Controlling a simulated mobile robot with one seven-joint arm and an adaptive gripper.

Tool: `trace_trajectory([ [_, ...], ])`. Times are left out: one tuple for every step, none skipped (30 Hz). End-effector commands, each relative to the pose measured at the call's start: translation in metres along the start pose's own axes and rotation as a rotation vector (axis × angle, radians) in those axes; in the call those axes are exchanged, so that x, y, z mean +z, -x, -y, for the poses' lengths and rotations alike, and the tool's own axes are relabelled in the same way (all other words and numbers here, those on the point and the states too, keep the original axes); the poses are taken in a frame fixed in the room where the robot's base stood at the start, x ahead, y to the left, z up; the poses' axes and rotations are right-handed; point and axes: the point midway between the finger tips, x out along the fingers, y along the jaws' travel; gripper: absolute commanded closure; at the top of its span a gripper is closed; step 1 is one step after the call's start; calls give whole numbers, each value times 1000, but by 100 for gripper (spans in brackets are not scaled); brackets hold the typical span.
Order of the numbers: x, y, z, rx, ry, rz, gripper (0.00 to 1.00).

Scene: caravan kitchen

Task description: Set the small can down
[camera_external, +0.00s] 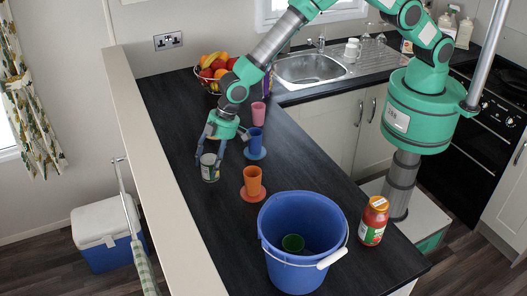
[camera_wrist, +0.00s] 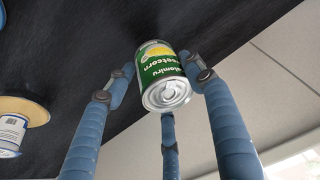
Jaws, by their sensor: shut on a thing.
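The small can (camera_external: 210,173) is a green sweetcorn tin with a silver end. It is over the left part of the dark worktop, left of the orange cup (camera_external: 252,181). My gripper (camera_external: 209,157) is shut on it, with blue fingers around its upper part. In the wrist view the can (camera_wrist: 160,66) sits between the fingers (camera_wrist: 163,80), its silver end towards the camera and its label upside down. The can looks upright and very low; whether its base touches the worktop I cannot tell.
A blue cup (camera_external: 256,140) and a pink cup (camera_external: 258,113) stand farther back. A blue bucket (camera_external: 302,225) with a green cup (camera_external: 293,243) inside and a red jar (camera_external: 373,222) are nearer. A fruit basket (camera_external: 213,72) is behind. A pale ledge (camera_external: 150,150) borders the worktop's left.

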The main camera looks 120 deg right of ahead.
Motion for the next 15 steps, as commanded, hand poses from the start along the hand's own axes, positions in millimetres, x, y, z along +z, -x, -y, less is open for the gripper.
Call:
trace_trajectory([
  [-6,-3,0,0,0,-1,80],
  [-10,-5,0,0,0,-1,80],
  [-14,-7,0,0,0,-2,80],
  [-18,-8,0,0,0,-2,80],
  [-21,-10,-1,0,0,-1,80],
  [-24,-12,-1,0,0,0,80],
  [-28,-13,-1,0,0,-1,80],
  [-30,-15,-1,0,0,-2,80],
  [-34,-16,-1,0,0,-2,80],
  [-35,-17,-1,0,0,-1,80],
  [-37,-18,-1,0,0,-1,80],
  [-39,-19,-1,0,0,-1,80],
  [-40,-20,-1,0,0,-1,80],
  [-41,-20,-1,0,0,0,80],
  [-42,-21,-1,0,0,0,80],
])
